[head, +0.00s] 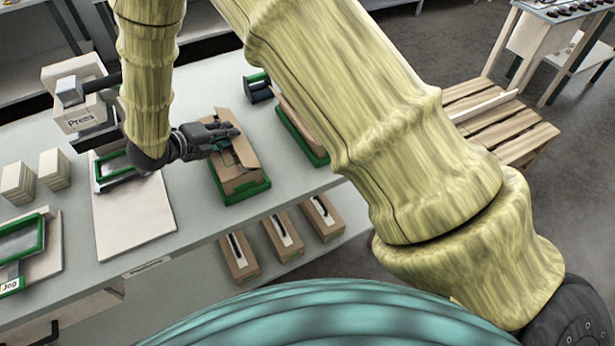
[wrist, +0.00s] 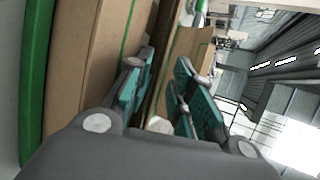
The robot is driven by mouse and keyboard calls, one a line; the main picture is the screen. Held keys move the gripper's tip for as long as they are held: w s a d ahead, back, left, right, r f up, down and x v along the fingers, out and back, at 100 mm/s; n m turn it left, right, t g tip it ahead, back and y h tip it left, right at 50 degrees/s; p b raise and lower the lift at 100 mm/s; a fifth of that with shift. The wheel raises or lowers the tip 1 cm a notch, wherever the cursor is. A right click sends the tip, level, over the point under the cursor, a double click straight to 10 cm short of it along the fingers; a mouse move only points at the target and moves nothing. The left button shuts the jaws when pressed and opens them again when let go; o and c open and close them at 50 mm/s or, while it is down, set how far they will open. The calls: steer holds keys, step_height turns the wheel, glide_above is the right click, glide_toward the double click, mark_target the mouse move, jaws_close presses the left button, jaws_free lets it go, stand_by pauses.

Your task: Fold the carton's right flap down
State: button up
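The brown cardboard carton (head: 240,180) sits in a green tray (head: 247,194) on the grey table, with its top flaps partly raised. My gripper (head: 222,138) reaches in from the left over the carton's top, near its far end. In the wrist view, my gripper's two teal-padded fingers (wrist: 165,92) are spread apart. A brown cardboard panel edge (wrist: 160,65) runs through the gap between them. I cannot tell if either finger touches it. The carton's side (wrist: 85,65) fills the left of the wrist view. My gripper hides part of the carton's top, and I cannot make out which flap is the right one.
Another carton in a green tray (head: 300,135) stands to the right, partly behind my arm. A pale board (head: 135,225) lies to the left, and a press (head: 82,100) stands behind it. Several boxes (head: 282,235) stand on the shelf below. A wooden pallet (head: 510,135) is at the right.

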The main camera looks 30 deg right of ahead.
mark_target(243, 136)
steer(key=shift+d+r+m+y+p, duration=0.3)
steer(key=shift+d+r+y+p, duration=0.2)
steer(key=shift+r+y+p, duration=0.45)
steer(key=y+p, duration=0.1)
steer(key=d+y, duration=0.1)
steer(key=m+y+p, duration=0.1)
steer(key=y, duration=0.1)
steer(key=shift+d+r+g+p, duration=0.25)
steer(key=shift+d+g+p, duration=0.1)
steer(key=shift+d+g, duration=0.05)
steer(key=shift+d+r+m+y, duration=0.15)
steer(key=shift+d+y, duration=0.35)
steer(key=shift+y, duration=0.4)
steer(key=shift+d+m+y, duration=0.15)
steer(key=shift+d+y, duration=0.3)
steer(key=shift+y, duration=0.4)
steer(key=s+d+r+m+y+p, duration=0.1)
steer(key=s+d+r+y, duration=0.4)
steer(key=r, duration=0.4)
steer(key=s+d+f+n+g+h+b, duration=0.1)
steer(key=s+d+f+n+b, duration=0.1)
steer(key=s+f+n, duration=0.4)
steer(key=s+d+f+n+g+h+b, duration=0.1)
steer(key=s+d+f+n, duration=0.4)
steer(key=s+f, duration=0.9)
steer(key=shift+f+n+g+h+b, duration=0.45)
steer(key=shift+f+n, duration=0.25)
steer(key=shift+n, duration=0.6)
steer(key=shift+d, duration=0.1)
